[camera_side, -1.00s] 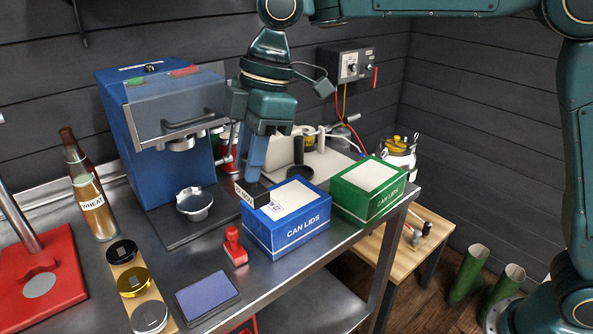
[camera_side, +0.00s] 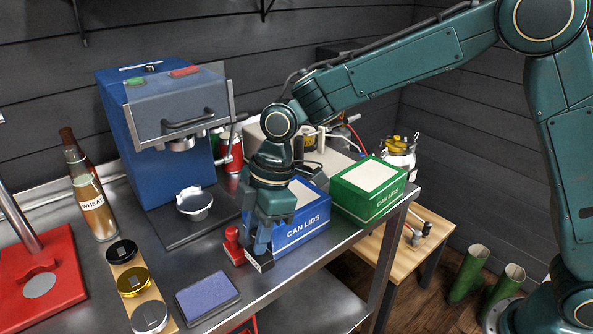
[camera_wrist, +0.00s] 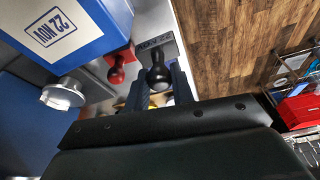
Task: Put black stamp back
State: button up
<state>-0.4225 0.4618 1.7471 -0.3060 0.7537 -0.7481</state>
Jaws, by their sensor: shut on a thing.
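My gripper (camera_side: 262,246) points down at the front of the bench and is shut on the black stamp (camera_side: 262,264). The stamp's dark base with a pale label shows below my fingers, at or just above the metal top; I cannot tell if it touches. In the wrist view the stamp's round black knob (camera_wrist: 158,74) sits between my two fingers. The red stamp (camera_side: 234,246) stands upright close to the left of it, and also shows in the wrist view (camera_wrist: 119,62). The blue can lids box (camera_side: 308,232) is close on the right, partly hidden by my gripper.
A blue ink pad (camera_side: 207,298) lies front left, beside a wooden strip with several lids (camera_side: 133,282). A green can lids box (camera_side: 369,190) stands right. The blue press (camera_side: 170,120) stands behind. The bench's front edge (camera_side: 322,259) is close to my gripper.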

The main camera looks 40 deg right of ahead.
jog(key=shift+f, duration=2.15)
jog(key=shift+f, duration=0.2)
jog(key=o, duration=0.8)
jog(key=shift+r, duration=0.15)
jog(key=shift+v, duration=6.05)
jog(key=shift+d, duration=0.1)
